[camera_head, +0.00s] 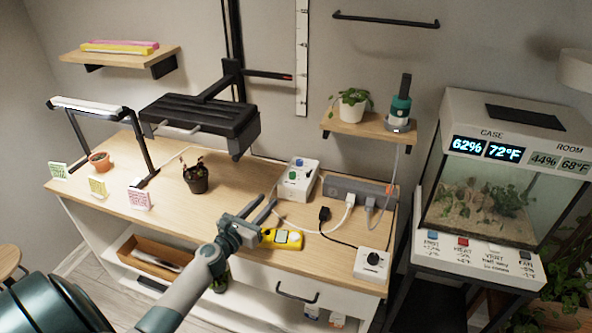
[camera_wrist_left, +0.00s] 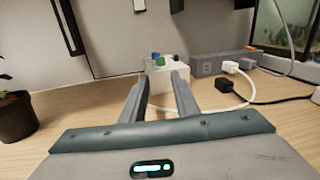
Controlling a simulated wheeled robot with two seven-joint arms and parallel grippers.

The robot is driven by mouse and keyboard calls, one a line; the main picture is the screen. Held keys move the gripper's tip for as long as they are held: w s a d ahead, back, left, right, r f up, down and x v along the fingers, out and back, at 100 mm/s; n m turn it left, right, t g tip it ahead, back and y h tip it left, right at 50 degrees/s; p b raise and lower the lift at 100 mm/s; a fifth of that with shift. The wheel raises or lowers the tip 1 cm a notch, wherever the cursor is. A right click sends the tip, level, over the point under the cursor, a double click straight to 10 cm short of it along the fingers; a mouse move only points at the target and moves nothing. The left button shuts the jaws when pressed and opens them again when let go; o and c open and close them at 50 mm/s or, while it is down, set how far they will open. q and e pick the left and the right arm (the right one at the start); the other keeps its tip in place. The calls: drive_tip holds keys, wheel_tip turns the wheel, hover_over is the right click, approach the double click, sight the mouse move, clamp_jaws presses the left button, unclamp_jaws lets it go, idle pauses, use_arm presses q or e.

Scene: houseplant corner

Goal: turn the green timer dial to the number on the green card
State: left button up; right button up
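The white timer box (camera_head: 306,180) stands at the back of the wooden desk. Its green dial (camera_head: 292,174) is on the near part of the top and a blue dial (camera_head: 299,162) is behind it. The green card (camera_head: 58,170) stands at the desk's left end; its number is too small to read. My left gripper (camera_head: 265,202) is open and empty, in front of the box and apart from it. In the left wrist view the box (camera_wrist_left: 168,72) shows beyond and between the fingertips (camera_wrist_left: 159,82), with the green dial (camera_wrist_left: 155,56) on top. My right gripper is not in view.
A yellow device (camera_head: 283,239) lies beside my left gripper. A grey power strip (camera_head: 358,190) with plugs and cables is right of the box. A small potted plant (camera_head: 196,178), a yellow card (camera_head: 97,187) and a pink card (camera_head: 139,199) stand to the left.

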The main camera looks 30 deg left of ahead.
sight(290, 175)
use_arm(q)
drive_tip(key=shift+s+r, duration=0.15)
drive_tip(key=shift+s, duration=0.1)
drive_tip(key=shift+w, duration=0.15)
drive_tip(key=w, duration=1.7)
drive_tip(key=shift+w+a, duration=0.15)
drive_tip(key=shift+a, duration=0.15)
clamp_jaws()
